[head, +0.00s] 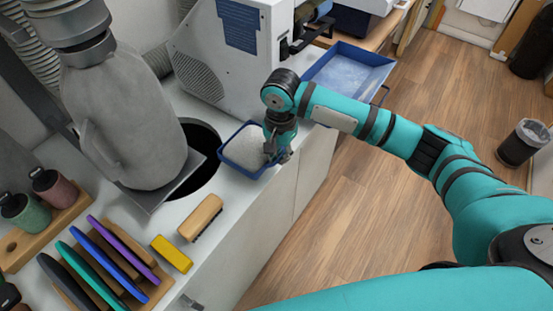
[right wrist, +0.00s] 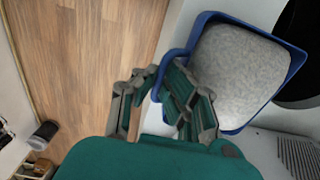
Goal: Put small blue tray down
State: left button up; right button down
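The small blue tray (head: 222,153) is at the counter's front edge, beside the round dark hole. It looks level and is filled with pale grey-white grainy material. In the head view I cannot tell whether it rests on the counter or hangs just above it. My right gripper (head: 276,150) is at the tray's right side. In the right wrist view the tray (right wrist: 296,62) shows its blue side handle between the fingers of my right gripper (right wrist: 162,70), which look closed on it. The fingers partly hide the handle. My left gripper is not in view.
A wooden brush (head: 201,217), yellow block (head: 171,254) and insole rack (head: 150,287) lie nearer.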

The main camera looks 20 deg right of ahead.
jog(key=f, duration=0.2)
jog(key=f+p, duration=0.1)
jog(key=shift+w+a+f, duration=0.25)
jog(key=shift+f, duration=0.05)
jog(key=c, duration=1.5)
grip_release()
jog(key=shift+f, duration=0.1)
notch_tip(320, 180, up, 12)
jog(key=shift+r+b, duration=0.1)
jog(key=shift+b, duration=0.9)
